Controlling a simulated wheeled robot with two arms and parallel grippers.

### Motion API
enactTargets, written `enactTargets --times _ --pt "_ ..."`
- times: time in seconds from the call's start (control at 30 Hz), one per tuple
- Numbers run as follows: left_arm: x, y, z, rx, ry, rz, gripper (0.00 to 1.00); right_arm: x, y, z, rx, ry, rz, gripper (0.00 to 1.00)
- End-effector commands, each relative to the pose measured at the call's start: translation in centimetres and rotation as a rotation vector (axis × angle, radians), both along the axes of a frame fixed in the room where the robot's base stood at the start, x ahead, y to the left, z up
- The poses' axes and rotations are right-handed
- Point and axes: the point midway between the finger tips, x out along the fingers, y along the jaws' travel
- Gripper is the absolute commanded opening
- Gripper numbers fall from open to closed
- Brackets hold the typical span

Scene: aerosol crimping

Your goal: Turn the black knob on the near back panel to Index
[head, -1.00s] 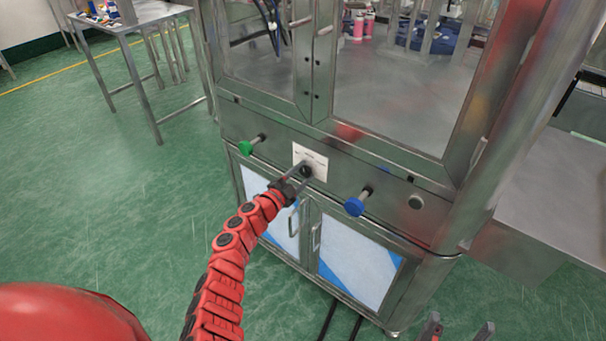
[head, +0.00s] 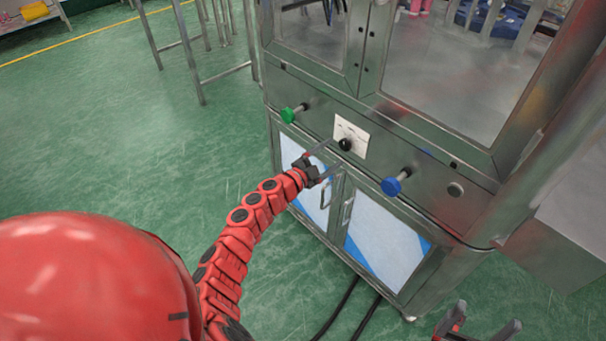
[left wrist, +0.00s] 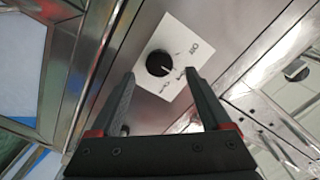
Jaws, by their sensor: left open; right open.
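The black knob (head: 345,144) sits on a white label plate (head: 352,130) on the steel panel. In the left wrist view the knob (left wrist: 159,63) is round with a pale pointer line toward its lower right; the small words around it are too blurred to read surely. My left gripper (head: 330,154) is open and empty, in front of the panel and apart from the knob. In the left wrist view its fingertips (left wrist: 160,76) lie on either side of the knob's image, with the knob just beyond them. My right gripper (head: 488,314) is open and empty at the bottom right, away from the panel.
A green knob (head: 288,115) is left of the plate and a blue knob (head: 391,187) right of it, both sticking out. A round silver button (head: 455,189) is further right. Cabinet doors with handles (head: 325,196) lie below. Green floor (head: 120,140) is open to the left.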

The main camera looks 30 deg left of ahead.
Motion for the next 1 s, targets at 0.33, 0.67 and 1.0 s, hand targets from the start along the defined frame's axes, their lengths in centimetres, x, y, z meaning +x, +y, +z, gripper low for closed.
enactTargets --times 0.33,0.67,1.0 --pt "-7.6 2.8 -0.3 0.000 0.004 0.002 0.81 0.0 0.0 -0.6 0.000 0.000 0.000 0.85" --pt "-11.4 4.0 -0.1 -0.002 0.002 -0.002 0.81 0.0 0.0 -0.7 0.000 0.000 0.000 0.85" --pt "-11.5 4.0 -0.1 -0.002 0.002 -0.002 0.81 0.0 0.0 -0.7 0.000 0.000 0.000 0.85"
